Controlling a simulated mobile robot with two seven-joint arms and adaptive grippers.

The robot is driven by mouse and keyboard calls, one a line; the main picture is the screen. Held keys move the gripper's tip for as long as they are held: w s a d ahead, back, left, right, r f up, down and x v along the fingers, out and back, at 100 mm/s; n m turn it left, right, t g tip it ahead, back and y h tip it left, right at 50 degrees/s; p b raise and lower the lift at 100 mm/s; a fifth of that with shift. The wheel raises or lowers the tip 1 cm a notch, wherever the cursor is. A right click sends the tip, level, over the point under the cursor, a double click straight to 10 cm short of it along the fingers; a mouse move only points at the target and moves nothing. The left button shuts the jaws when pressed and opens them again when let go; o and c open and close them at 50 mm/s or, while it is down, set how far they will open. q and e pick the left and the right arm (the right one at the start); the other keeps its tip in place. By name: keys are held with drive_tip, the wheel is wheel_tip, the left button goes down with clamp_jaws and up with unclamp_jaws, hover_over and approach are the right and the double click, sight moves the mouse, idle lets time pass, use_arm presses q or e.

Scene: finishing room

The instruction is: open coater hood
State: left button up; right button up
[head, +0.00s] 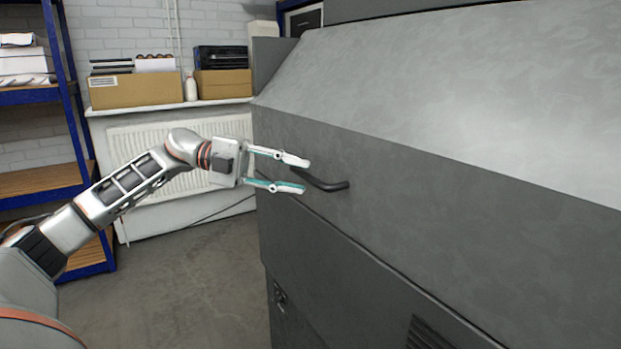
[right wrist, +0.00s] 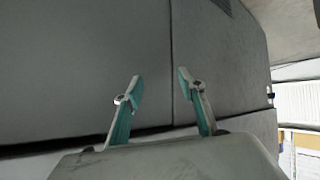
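The coater hood (head: 450,110) is a large grey sloped cover filling the right of the head view. A dark bar handle (head: 325,183) sits on its lower front panel, near the left end. My left gripper (head: 298,175) is open beside the handle, its two fingertips apart at the handle's left end. I cannot tell whether they touch it. My right gripper (right wrist: 158,85) is open and empty in the right wrist view, in front of grey panels with a dark seam. The right gripper does not show in the head view.
A blue shelf rack (head: 70,120) stands at the left. A white radiator (head: 165,150) is under a sill with cardboard boxes (head: 135,90). The concrete floor (head: 190,285) between rack and machine is clear.

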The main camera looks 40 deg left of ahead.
sight(305, 178)
use_arm(q)
drive_tip(key=shift+x, duration=1.8)
